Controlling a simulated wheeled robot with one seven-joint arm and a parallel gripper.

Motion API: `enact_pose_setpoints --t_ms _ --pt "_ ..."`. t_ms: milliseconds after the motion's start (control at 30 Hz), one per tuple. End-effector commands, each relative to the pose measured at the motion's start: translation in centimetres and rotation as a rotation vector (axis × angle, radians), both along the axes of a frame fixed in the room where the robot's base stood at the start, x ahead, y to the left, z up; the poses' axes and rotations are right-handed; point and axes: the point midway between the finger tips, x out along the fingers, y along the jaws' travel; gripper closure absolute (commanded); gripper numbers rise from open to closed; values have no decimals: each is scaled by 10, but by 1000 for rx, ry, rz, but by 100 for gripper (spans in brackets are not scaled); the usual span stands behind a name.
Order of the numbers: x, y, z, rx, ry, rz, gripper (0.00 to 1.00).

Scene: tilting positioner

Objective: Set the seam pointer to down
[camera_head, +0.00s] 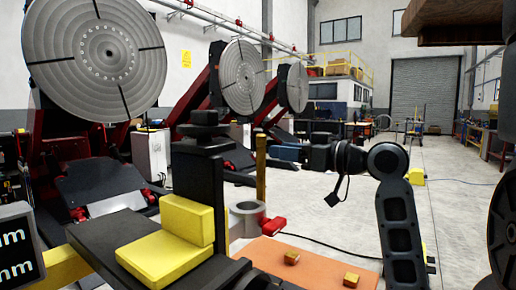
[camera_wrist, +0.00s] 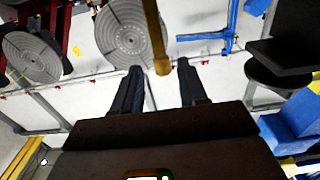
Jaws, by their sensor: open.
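A thin brass-coloured rod (camera_head: 261,165) stands upright near the middle of the head view, above a grey cylinder (camera_head: 243,222) with a red knob (camera_head: 273,226). No label shows which part is the seam pointer. My gripper (camera_head: 276,152) comes from the right, level with the upper part of the rod, its fingertips close to it. In the wrist view the rod (camera_wrist: 155,38) enters from the top and its end lies between the two spread fingers (camera_wrist: 161,70). The gripper is open and empty. Whether a finger touches the rod cannot be told.
Yellow blocks (camera_head: 187,220) and a black clamp post (camera_head: 200,180) stand left of the rod. An orange bench top (camera_head: 310,265) with small brass blocks (camera_head: 351,279) lies below my arm. Large round positioner plates (camera_head: 95,55) stand behind. Open floor lies to the right.

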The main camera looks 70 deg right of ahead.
Motion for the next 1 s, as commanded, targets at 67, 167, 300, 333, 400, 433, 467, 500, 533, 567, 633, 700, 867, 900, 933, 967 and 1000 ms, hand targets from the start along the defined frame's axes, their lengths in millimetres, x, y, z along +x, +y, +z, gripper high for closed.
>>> enact_pose_setpoints --t_ms 67,167,300,333,400,433,467,500,533,567,633,700,867,900,933,967,1000 --pt "12 -2 2 1 2 4 57" --pt "27 -6 2 3 2 4 57" --pt "47 -11 1 1 4 2 57" --pt "51 -12 1 1 3 2 57" --pt "58 -14 1 1 4 2 57" --pt "60 -14 0 1 4 2 57" --pt "63 -15 0 1 3 2 57" --pt "65 -15 0 1 3 1 57" --pt "66 -15 0 0 3 1 57" --pt "66 -16 0 0 3 1 57" --pt "67 -16 -1 0 3 1 57" --pt "68 -16 -1 0 3 1 57" --pt "67 -16 -1 0 3 0 61" --pt "67 -16 -1 0 3 1 65" --pt "67 -16 -1 0 3 0 68" --pt "67 -16 -1 0 3 0 71" --pt "67 -16 -1 0 3 0 75"
